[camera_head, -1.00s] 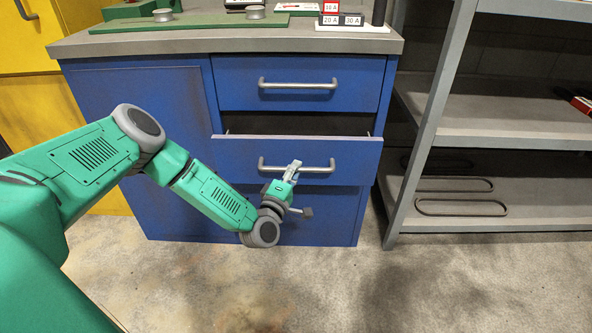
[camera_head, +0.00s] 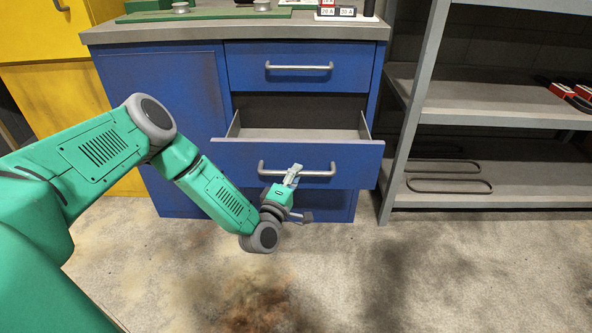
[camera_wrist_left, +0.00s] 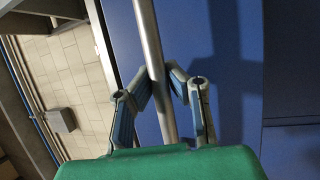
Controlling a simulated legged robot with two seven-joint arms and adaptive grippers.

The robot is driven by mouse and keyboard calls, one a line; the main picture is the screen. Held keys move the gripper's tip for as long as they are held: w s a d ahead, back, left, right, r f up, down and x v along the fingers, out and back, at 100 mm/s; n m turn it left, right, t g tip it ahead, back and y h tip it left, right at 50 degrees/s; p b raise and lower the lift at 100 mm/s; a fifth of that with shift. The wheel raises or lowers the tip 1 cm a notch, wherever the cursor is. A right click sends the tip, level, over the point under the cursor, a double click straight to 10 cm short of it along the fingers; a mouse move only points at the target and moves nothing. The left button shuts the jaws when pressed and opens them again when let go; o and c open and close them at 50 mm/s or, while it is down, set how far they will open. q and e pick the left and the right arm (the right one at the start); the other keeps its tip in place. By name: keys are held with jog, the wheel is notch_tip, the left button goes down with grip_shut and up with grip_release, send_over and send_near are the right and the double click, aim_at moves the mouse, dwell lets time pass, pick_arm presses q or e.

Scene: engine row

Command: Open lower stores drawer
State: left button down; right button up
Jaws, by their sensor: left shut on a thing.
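The lower stores drawer (camera_head: 230,160) is a blue drawer in the blue cabinet, pulled partly out, with its inside showing empty where I can see it. Its grey bar handle (camera_head: 322,172) runs across the front. My left gripper (camera_head: 294,172) is at the middle of this handle, shut on it. In the left wrist view the handle (camera_wrist_left: 150,45) passes between the two fingers of the left gripper (camera_wrist_left: 163,78). The upper drawer (camera_head: 298,82) above is closed. My right gripper is not in view.
The grey worktop (camera_head: 200,32) carries green boards, round metal pieces and labelled blocks. A grey shelf rack (camera_head: 490,116) with belts stands close on the right. A yellow cabinet (camera_head: 40,95) is at the left. The concrete floor (camera_head: 400,275) in front is clear.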

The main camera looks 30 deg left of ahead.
pick_arm(q)
jog(key=shift+s+d+f, duration=0.25)
jog(key=shift+s+d, duration=0.3)
jog(key=shift+s, duration=0.2)
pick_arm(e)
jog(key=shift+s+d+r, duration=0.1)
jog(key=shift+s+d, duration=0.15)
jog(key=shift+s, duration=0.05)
pick_arm(q)
jog(key=c, duration=1.5)
grip_release()
jog(key=shift+f, duration=0.1)
jog(key=shift+c, duration=0.2)
jog(key=shift+w+a, duration=0.1)
jog(key=shift+w, duration=0.05)
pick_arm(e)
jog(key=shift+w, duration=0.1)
pick_arm(q)
jog(key=v, duration=1.2)
jog(key=shift+a, duration=0.15)
